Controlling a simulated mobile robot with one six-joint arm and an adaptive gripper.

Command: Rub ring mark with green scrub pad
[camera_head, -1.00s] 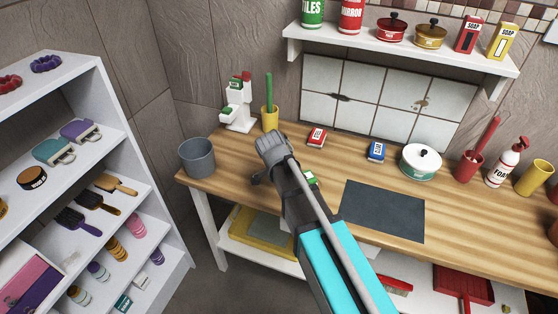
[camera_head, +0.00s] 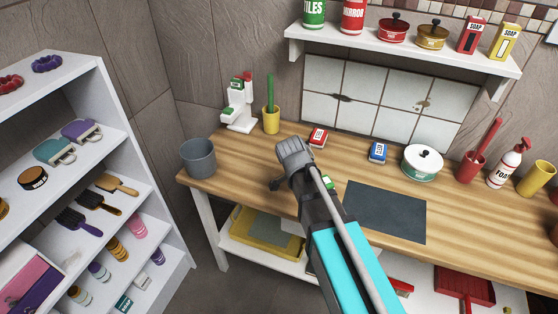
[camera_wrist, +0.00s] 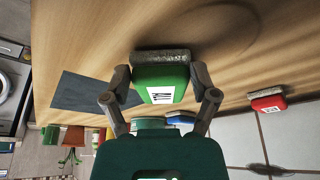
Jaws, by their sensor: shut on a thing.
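The green scrub pad (camera_wrist: 145,75), with a grey scrubbing face and a white label, is between the two fingers of my gripper (camera_wrist: 160,84) in the wrist view. My gripper is shut on it and holds it over the wooden worktop. In the head view only a green bit of the pad (camera_head: 328,182) shows beside my arm, which hides the fingers. A small brownish mark, perhaps the ring mark (camera_head: 421,104), is on the white tile panel (camera_head: 360,75) at the back. A dark smear (camera_head: 341,97) is also on the panel. The pad is apart from both.
A red pad (camera_head: 318,137), a blue pad (camera_head: 378,152) and a lidded white pot (camera_head: 423,162) stand along the worktop's back. A dark mat (camera_head: 385,212) lies right of my arm. A grey bucket (camera_head: 198,158) stands left. A shelf (camera_head: 400,55) hangs above the tiles.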

